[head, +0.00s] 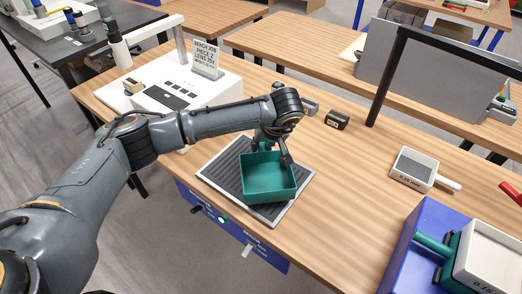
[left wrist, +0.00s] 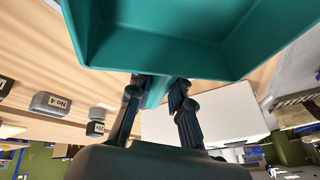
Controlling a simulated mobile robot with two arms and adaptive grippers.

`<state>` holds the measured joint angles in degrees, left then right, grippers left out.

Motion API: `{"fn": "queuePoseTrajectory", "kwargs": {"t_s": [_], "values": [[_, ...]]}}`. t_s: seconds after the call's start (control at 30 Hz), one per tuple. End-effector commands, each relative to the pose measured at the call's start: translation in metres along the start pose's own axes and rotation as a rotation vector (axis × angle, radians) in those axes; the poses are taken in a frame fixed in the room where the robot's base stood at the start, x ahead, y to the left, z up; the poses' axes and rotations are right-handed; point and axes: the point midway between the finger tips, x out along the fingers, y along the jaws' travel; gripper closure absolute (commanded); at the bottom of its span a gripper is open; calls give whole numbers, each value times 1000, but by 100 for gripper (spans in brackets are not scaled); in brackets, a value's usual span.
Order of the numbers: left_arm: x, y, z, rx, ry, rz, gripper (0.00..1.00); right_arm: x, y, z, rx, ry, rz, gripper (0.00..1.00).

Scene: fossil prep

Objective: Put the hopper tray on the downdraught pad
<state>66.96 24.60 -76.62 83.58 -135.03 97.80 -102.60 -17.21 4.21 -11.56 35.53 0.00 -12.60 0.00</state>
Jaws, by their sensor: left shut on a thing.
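The hopper tray (head: 268,191) is a teal, square, open tray, empty inside. In the head view it is over the downdraught pad (head: 222,173), a dark ribbed plate with a light grey frame. The tray covers the middle and right of the pad; I cannot tell whether its underside touches the pad. My left gripper (head: 273,150) is at the tray's far side. In the left wrist view the gripper (left wrist: 158,95) is shut on a teal tab below the tray wall (left wrist: 155,52). My right gripper is not in view.
A white device with a sign (head: 206,60) stands at the back left of the wooden bench. Small dark blocks (head: 337,120) lie behind the pad. A white sieve (head: 414,170) lies to the right. A blue box (head: 407,240) with a white tray is at the front right.

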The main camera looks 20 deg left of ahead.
Motion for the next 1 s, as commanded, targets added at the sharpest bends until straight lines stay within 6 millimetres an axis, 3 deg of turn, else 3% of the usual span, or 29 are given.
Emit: {"fn": "queuePoseTrajectory", "kwargs": {"t_s": [0.17, 0.6, 0.63, 0.7, 1.0], "values": [[21, 4, 10, 0, -5, -1, 100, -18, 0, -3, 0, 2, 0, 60], [31, 7, 13, 0, 0, 0, 100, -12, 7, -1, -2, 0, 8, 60], [30, 6, 12, 0, -1, 0, 76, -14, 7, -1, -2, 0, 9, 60], [29, 6, 12, 0, -1, 0, 61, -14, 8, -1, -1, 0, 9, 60], [29, 6, 12, 0, -1, 0, 58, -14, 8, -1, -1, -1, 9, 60]]}}
